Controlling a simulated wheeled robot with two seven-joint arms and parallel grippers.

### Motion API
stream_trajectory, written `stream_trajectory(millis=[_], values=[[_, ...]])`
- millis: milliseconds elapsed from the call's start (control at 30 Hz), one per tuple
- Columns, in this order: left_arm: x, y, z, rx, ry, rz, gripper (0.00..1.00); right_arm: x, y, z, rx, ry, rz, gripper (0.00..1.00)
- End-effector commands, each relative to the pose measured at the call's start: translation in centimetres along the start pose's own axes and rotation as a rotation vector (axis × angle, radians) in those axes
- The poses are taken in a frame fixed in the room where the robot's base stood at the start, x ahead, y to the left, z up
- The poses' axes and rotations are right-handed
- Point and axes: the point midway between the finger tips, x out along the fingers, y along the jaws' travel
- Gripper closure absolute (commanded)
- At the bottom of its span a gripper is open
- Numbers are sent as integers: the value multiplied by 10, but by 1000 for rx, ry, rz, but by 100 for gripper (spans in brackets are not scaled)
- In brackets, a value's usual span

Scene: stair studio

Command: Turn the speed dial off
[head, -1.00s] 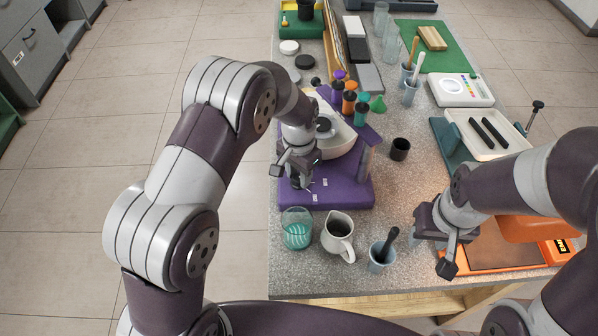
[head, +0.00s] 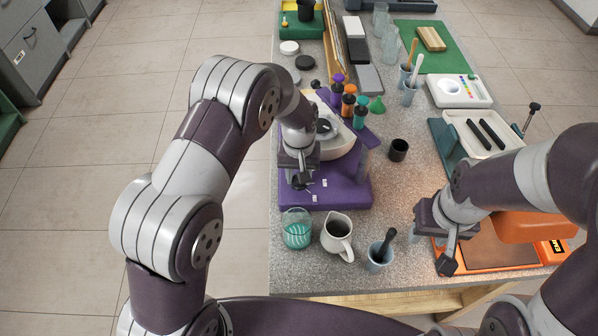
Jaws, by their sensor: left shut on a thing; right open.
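The purple machine (head: 345,192) stands at the left edge of the counter, with a pale bowl (head: 340,147) on top and small white labels on its base. My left gripper (head: 300,180) points down at the front left of the base and is shut on the speed dial, a dark knob there. The fingers and wrist mostly hide the dial, so its pointer and setting cannot be read. My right gripper (head: 447,252) is open and empty, above the left part of an orange machine (head: 490,262) at the front right.
Bottles (head: 348,105) stand behind. Bare counter lies right of centre.

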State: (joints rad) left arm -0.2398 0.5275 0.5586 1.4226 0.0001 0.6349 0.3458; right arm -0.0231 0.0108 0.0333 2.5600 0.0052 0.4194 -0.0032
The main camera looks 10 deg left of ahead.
Motion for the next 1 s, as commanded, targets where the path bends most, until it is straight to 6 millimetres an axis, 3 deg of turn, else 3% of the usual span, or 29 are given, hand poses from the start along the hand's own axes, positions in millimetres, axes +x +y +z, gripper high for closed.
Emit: stream_trajectory(millis=[300, 767, 800, 867, 1000], values=[[-4, 1, -3, -96, 10, 4, 95, -3, 0, 0, 0, 0, 0, 57], [-4, 1, -4, -110, 11, 4, 95, -3, 0, 0, 0, 0, 0, 57], [-4, 1, -4, -110, 11, 4, 62, -3, 0, 0, 0, 0, 0, 57], [-4, 1, -4, -110, 11, 4, 42, -3, 0, 0, 0, 0, 0, 57], [-2, 1, -2, -109, 7, 3, 40, -3, 0, 0, 0, 0, 0, 57]])
